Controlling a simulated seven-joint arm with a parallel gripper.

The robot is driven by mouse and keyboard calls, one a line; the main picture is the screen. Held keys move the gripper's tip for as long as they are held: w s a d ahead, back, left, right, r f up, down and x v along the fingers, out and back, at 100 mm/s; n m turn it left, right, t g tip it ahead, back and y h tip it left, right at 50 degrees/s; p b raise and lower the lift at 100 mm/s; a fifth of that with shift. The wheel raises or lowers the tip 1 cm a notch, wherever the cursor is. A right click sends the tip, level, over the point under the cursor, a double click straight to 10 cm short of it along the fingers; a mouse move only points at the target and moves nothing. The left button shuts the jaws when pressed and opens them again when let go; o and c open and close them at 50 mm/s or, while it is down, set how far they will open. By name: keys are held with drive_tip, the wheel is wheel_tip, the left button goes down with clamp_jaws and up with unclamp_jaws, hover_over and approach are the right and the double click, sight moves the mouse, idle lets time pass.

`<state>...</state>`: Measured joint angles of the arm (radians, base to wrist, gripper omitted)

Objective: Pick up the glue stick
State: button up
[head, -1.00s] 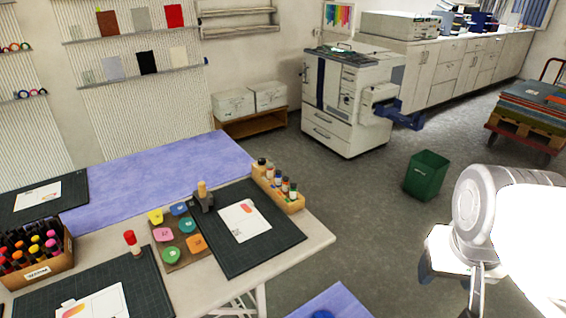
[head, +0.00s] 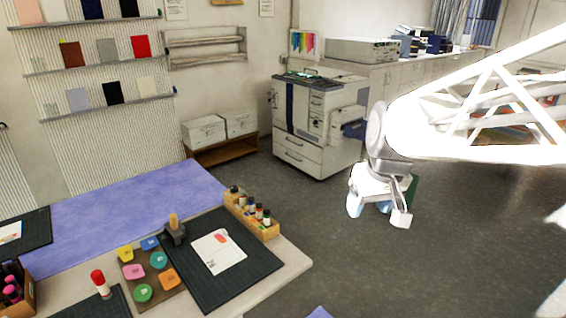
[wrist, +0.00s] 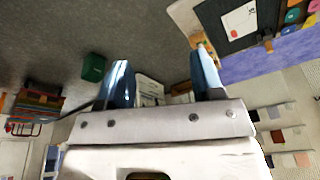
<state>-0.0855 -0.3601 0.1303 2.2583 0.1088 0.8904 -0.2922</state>
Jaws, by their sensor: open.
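A white tube with a red cap, which looks like the glue stick (head: 101,281), stands upright on the white table at the lower left of the head view, left of the coloured pads. I cannot make it out in the wrist view. My gripper (head: 370,207) is over the floor to the right of the table, well away from the tube and in front of the printer. In the wrist view my gripper (wrist: 160,65) has its two blue fingers apart with nothing between them.
Coloured ink pads (head: 134,271), a stamp with a wooden handle (head: 173,234), a black cutting mat (head: 180,262) and a wooden rack of small bottles (head: 240,214) are on the table. A copier (head: 312,130) stands behind. A green bin (wrist: 94,67) is on the floor.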

drive_tip(key=w+a+f+n, duration=0.1)
drive_tip(key=w+a, duration=0.2)
drive_tip(key=w, duration=0.4)
drive_tip(key=w+a+n, duration=0.2)
drive_tip(key=w+a, duration=0.2)
drive_tip(key=w, duration=0.3)
drive_tip(key=n+g+y, duration=0.1)
drive_tip(key=n+y, duration=0.2)
drive_tip(key=n, duration=0.5)
hover_over(243, 192)
drive_tip(key=d, duration=0.2)
wheel_tip(243, 192, down, 23)
drive_tip(key=shift+s+d, duration=0.2)
drive_tip(key=shift+s, duration=0.15)
drive_tip(key=shift+f, duration=0.15)
drive_tip(key=shift+x, duration=1.15)
drive_tip(key=shift+a+f, duration=0.1)
